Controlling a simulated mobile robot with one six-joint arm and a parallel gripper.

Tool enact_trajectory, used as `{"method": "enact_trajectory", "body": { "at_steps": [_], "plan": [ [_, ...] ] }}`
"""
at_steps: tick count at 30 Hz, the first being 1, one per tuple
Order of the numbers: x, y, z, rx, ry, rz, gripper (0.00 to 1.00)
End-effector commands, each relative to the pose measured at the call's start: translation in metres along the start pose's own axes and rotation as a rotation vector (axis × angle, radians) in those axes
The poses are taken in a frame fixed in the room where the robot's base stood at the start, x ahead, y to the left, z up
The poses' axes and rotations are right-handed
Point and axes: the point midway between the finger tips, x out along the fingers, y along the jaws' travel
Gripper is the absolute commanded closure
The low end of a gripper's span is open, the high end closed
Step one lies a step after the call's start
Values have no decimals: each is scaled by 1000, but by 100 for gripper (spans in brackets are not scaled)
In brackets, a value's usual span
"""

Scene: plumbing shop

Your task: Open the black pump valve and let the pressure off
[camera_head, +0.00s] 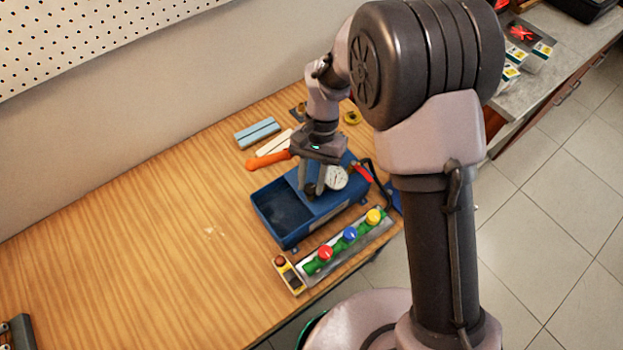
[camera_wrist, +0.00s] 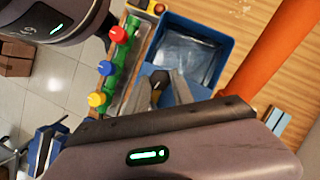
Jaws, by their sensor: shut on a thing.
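The blue test pump (camera_head: 290,236) stands on the wooden bench, with an open water tank (camera_wrist: 190,60) that shows in the wrist view. The black pump valve (camera_wrist: 159,79) is a small dark knob beside the tank wall, between my fingertips. My gripper (camera_head: 312,189) reaches down over the pump, and its two grey fingers also show in the wrist view (camera_wrist: 160,92). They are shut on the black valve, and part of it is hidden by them. A white round pressure gauge (camera_head: 336,177) is just right of the fingers. The valve's turn angle cannot be told.
The orange pump handle (camera_head: 267,160) sticks out left, close to my gripper. A manifold with red (camera_head: 325,252), blue (camera_head: 350,233) and yellow (camera_head: 374,216) knobs lies in front of the pump. The bench's left side is mostly clear.

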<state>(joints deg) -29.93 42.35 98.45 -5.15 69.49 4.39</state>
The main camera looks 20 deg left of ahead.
Motion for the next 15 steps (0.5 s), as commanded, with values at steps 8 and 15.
{"method": "enact_trajectory", "body": {
  "at_steps": [8, 15],
  "plan": [
    [0, 0, 0, 0, 0, 0, 51],
    [-1, 0, 0, 1, 0, 0, 51]
  ]
}}
